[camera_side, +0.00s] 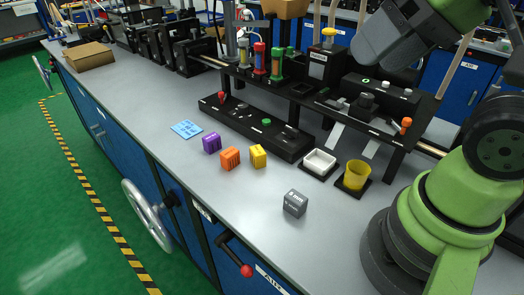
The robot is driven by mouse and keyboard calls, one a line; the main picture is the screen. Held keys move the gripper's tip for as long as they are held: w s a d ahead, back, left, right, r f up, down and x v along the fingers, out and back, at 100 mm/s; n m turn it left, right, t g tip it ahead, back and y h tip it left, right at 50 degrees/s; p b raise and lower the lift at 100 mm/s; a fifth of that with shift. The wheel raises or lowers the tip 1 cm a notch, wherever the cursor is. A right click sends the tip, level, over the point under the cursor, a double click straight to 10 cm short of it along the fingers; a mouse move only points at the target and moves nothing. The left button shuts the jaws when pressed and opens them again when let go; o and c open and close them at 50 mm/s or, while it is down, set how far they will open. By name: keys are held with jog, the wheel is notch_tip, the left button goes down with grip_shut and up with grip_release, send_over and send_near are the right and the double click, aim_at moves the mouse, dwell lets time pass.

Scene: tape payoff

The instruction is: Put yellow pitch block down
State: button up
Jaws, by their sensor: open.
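The yellow pitch block (258,156) stands on the grey bench top, just right of an orange block (230,158). Nothing is holding it. A purple block (211,143) stands to the left of the orange one. My arm comes in at the right and upper right of the picture. The fingers of my gripper do not show in this view.
A grey block marked with "mm" lettering (295,203) stands nearer the front. A blue flat piece (186,129) lies at left. Behind are a black fixture (250,122), a white tray (319,162) and a yellow cup (355,175). The front bench strip is mostly clear.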

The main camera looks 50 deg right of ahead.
jog(key=w+d+f+n+g+h, duration=0.3)
jog(key=w+f+n+g+h, duration=0.25)
jog(key=f+n, duration=0.2)
jog(key=n+t+h, duration=0.6)
jog(key=n+t, duration=0.2)
jog(key=n, duration=1.5)
send_near(258, 152)
jog(key=shift+w+d+r, duration=0.25)
jog(key=shift+w+d, duration=0.15)
jog(key=shift+w, duration=0.1)
jog(key=shift+w+d+f, duration=0.15)
jog(key=shift+w+f, duration=0.05)
jog(key=shift+f, duration=0.05)
jog(key=x, duration=0.9)
jog(key=shift+f, duration=0.35)
jog(key=shift+s, duration=0.1)
jog(key=shift+c, duration=0.3)
